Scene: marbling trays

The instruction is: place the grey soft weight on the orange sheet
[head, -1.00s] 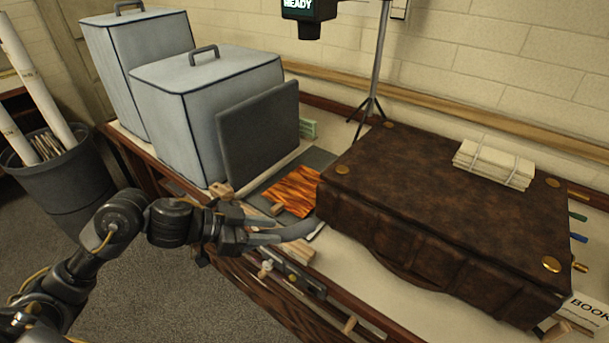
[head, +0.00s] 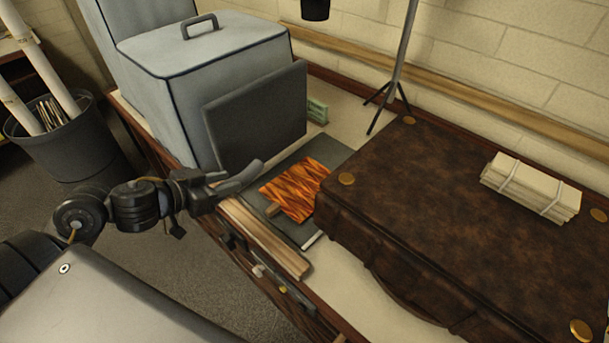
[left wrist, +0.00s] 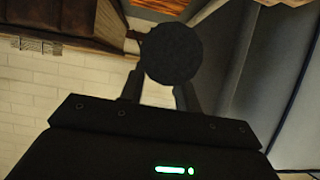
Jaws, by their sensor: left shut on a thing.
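My left gripper (head: 218,182) is shut on the grey soft weight (head: 241,178), a smooth, slightly curved grey roll. In the head view the weight shows to the left of the orange sheet (head: 298,187) and appears raised above the table. The orange sheet has dark wavy streaks and lies flat on a dark grey board (head: 318,153). In the left wrist view the weight's round dark end (left wrist: 170,53) shows between the fingers, and a strip of the orange sheet (left wrist: 160,5) shows at the top edge. My right gripper is not in view.
A large brown case (head: 440,215) stands right of the sheet with a tied pale bundle (head: 530,187) on top. A dark upright panel (head: 257,118) leans by a grey-blue covered box (head: 200,65) behind the sheet. Wooden strips (head: 265,240) lie at the front edge.

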